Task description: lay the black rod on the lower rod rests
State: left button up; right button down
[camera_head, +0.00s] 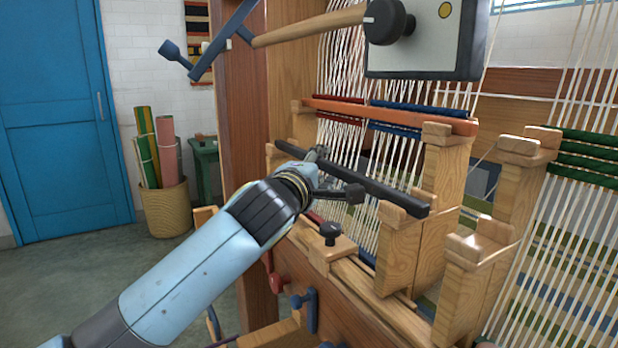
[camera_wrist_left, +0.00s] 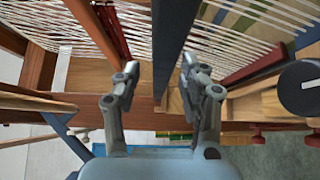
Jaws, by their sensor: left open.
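The black rod (camera_head: 375,187) runs slantwise across the front of the loom. Its ends lie at the tops of the lower rod rests, the far left one (camera_head: 274,158) and the near right one (camera_head: 398,222); it looks supported by them, though the exact contact is hard to see. My left gripper (camera_head: 322,172) is at the rod's left half. In the left wrist view the gripper (camera_wrist_left: 157,80) is open, with one finger on each side of the rod (camera_wrist_left: 174,45) and a gap visible on both sides. My right gripper is not in view.
A red-orange rod (camera_head: 390,113) lies higher up behind, across upper wooden posts (camera_head: 447,145). White warp threads hang behind the rods. A black knob (camera_head: 330,231) stands on the loom's front beam. A wooden handle (camera_head: 310,25) and a panel (camera_head: 428,45) are overhead.

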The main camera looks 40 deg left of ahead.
pick_arm(q)
jog(key=b+v, duration=0.1)
jog(key=v, duration=0.9)
jog(key=shift+s, duration=0.2)
